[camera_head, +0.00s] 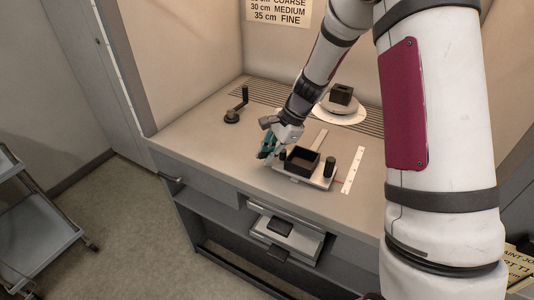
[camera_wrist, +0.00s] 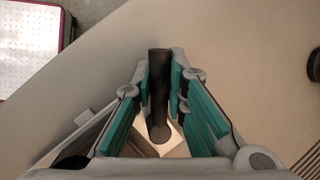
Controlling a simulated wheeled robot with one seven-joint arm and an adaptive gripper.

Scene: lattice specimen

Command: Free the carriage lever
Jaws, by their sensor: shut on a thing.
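The carriage is a pale plate (camera_head: 318,184) on the worktop with an open black box (camera_head: 302,161) on it. A dark upright knob (camera_head: 330,166) stands at its right end. My gripper (camera_head: 266,153) is low at the carriage's left end, its teal fingers pointing down. In the wrist view my gripper (camera_wrist: 160,75) is shut on a dark, rod-like lever (camera_wrist: 158,90), which lies between the teal pads. The lever's rounded end (camera_wrist: 159,133) shows over a pale surface. In the head view my fingers largely hide the lever, so its position is hard to tell.
A dark crank (camera_head: 236,108) stands at the worktop's left. A round white stand (camera_head: 340,114) with a dark block (camera_head: 342,94) is behind the carriage. A white ruled strip (camera_head: 353,170) lies to its right. The worktop between crank and gripper is clear.

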